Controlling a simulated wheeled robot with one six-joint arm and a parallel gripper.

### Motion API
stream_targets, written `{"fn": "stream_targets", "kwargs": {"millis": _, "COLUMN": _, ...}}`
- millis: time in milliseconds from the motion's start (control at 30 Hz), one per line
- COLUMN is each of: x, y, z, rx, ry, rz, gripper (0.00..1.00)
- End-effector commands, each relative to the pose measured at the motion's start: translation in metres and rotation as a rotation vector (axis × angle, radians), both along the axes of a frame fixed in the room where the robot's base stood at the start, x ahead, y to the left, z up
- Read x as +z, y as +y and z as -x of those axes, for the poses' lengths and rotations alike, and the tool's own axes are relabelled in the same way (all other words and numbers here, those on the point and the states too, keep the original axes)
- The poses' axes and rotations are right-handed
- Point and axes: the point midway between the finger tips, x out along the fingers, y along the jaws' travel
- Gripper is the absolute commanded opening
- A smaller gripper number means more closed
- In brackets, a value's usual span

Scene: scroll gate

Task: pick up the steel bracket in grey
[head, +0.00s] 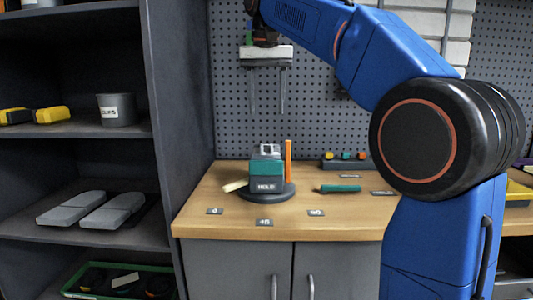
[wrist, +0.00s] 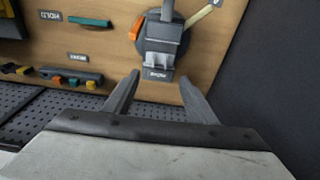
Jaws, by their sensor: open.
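A small grey steel bracket (head: 266,150) sits on top of a grey and teal block (head: 265,170) on the workbench. In the wrist view a light grey stepped piece (wrist: 158,61), which looks like the bracket, lies just beyond and between the fingertips. My gripper (head: 267,110) hangs above the block with its two thin fingers pointing down, apart and empty. The fingers also show in the wrist view (wrist: 158,76), spread on either side of the piece. They appear clear of it.
The block stands on a dark round base (head: 262,196) with an upright orange bar (head: 288,162) close on its right and a cream stick (head: 235,186) at its left. A teal-handled tool (head: 340,188) lies to the right. A pegboard (head: 228,110) rises behind. The bench front is mostly clear.

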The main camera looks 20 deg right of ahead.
Motion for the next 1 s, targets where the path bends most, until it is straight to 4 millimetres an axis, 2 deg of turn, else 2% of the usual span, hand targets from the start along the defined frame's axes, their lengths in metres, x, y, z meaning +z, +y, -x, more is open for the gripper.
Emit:
{"fn": "stream_targets", "kwargs": {"millis": 100, "x": -0.022, "y": -0.001, "z": -0.002, "rx": 0.0, "ry": 0.003, "rz": 0.0, "gripper": 0.52}}
{"fn": "stream_targets", "kwargs": {"millis": 300, "x": -0.051, "y": -0.002, "z": -0.007, "rx": 0.0, "ry": 0.002, "rz": 0.0, "gripper": 0.52}}
{"fn": "stream_targets", "kwargs": {"millis": 567, "x": -0.066, "y": -0.003, "z": -0.009, "rx": 0.0, "ry": 0.0, "rz": 0.0, "gripper": 0.52}}
{"fn": "stream_targets", "kwargs": {"millis": 800, "x": -0.097, "y": -0.005, "z": -0.013, "rx": 0.0, "ry": 0.001, "rz": 0.001, "gripper": 0.52}}
{"fn": "stream_targets", "kwargs": {"millis": 1000, "x": -0.112, "y": -0.005, "z": -0.015, "rx": 0.0, "ry": 0.0, "rz": 0.0, "gripper": 0.52}}
